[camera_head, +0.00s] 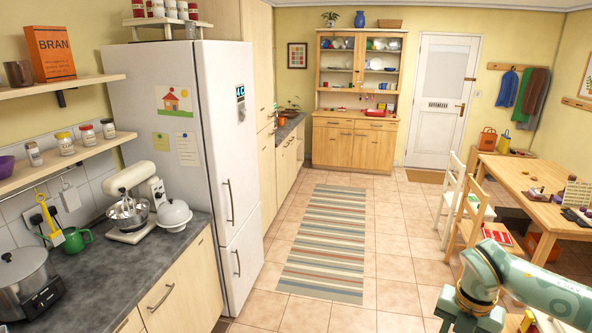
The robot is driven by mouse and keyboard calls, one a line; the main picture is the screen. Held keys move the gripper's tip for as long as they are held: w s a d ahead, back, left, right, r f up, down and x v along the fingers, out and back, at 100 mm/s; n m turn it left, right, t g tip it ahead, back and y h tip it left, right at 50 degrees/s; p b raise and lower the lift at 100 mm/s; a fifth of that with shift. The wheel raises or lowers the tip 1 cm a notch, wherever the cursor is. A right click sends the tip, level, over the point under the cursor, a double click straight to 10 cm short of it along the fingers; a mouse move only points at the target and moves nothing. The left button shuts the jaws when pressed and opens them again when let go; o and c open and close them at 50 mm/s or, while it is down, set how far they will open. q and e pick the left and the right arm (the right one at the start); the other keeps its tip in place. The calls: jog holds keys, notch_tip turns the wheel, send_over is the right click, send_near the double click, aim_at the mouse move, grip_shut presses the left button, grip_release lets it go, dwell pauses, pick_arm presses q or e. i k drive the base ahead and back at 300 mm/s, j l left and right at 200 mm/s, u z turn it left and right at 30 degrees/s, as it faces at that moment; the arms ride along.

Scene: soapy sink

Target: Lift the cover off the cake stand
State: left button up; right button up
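A white domed cover (174,213) with a small knob on top sits on the dark counter at the left, just right of the stand mixer. It looks closed over a low white base, and what is under it is hidden. A pale green arm of mine (535,288) comes in at the lower right, far from the cover. Its gripper cannot be made out. My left arm and gripper are not in view.
Open tiled floor with a striped rug (325,240) lies right of the counter.

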aim_at(172, 212)
jog(key=i+u, duration=0.25)
jog(key=i, duration=0.3)
jog(key=i+u, duration=0.25)
jog(key=i, duration=0.35)
jog(key=i+l+u, duration=0.2)
jog(key=i, duration=0.35)
jog(key=i+u, duration=0.65)
jog(key=u, duration=0.15)
jog(key=i+l+u, duration=0.2)
jog(key=u, duration=0.2)
jog(key=i+u, duration=0.35)
jog(key=i+l+u, duration=0.3)
jog(key=k+j, duration=0.1)
